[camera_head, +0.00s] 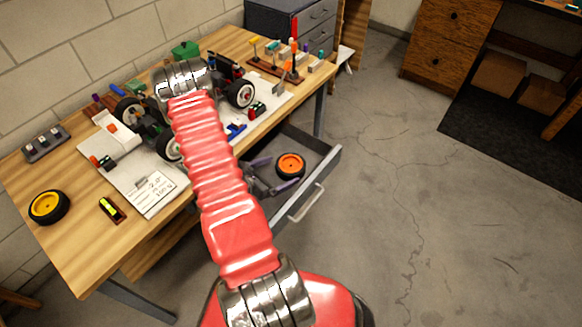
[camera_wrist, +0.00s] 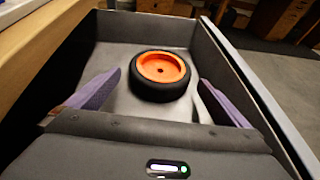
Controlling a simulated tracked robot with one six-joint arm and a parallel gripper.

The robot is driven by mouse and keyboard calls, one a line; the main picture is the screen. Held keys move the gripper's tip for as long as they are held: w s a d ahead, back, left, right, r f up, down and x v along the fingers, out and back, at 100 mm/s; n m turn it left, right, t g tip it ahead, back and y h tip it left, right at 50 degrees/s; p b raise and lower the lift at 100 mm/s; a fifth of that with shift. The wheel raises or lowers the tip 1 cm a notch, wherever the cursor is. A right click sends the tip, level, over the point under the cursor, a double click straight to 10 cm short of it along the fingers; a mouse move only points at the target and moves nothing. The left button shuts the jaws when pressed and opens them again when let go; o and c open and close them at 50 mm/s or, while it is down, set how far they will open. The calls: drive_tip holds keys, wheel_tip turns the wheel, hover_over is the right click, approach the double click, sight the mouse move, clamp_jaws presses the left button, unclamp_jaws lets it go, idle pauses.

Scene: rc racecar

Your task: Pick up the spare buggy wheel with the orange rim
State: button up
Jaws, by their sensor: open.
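The spare wheel with the orange rim (camera_head: 290,166) lies flat in an open drawer (camera_head: 325,170) under the workbench. In the wrist view the orange-rimmed wheel (camera_wrist: 160,75) has a black tyre and rests on the drawer floor. My gripper (camera_head: 275,184) reaches into the drawer at the near side of the wheel. In the wrist view my gripper (camera_wrist: 155,100) is open, with one purple-grey finger left of the wheel and one right of it. The gap between the fingers is empty apart from the wheel just beyond or between the tips; exact depth is hard to tell.
The drawer walls (camera_wrist: 75,62) stand close on both sides of the fingers. On the workbench (camera_head: 75,240) are a buggy chassis (camera_head: 150,120), a yellow-rimmed wheel (camera_head: 48,207) and small tools. The concrete floor to the right is clear.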

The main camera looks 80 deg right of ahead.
sight(293, 164)
drive_tip(key=shift+s+d+f, duration=0.15)
drive_tip(key=shift+s+d, duration=0.05)
drive_tip(key=shift+d, duration=0.05)
drive_tip(key=shift+r+x, duration=0.1)
drive_tip(key=shift+x, duration=1.2)
drive_tip(key=shift+r+x, duration=0.15)
drive_tip(key=shift+x, duration=1.15)
drive_tip(key=shift+d, duration=0.1)
drive_tip(key=shift+c, duration=0.5)
drive_tip(key=c, duration=0.8)
drive_tip(key=shift+r, duration=0.1)
drive_tip(key=shift+r, duration=4.85)
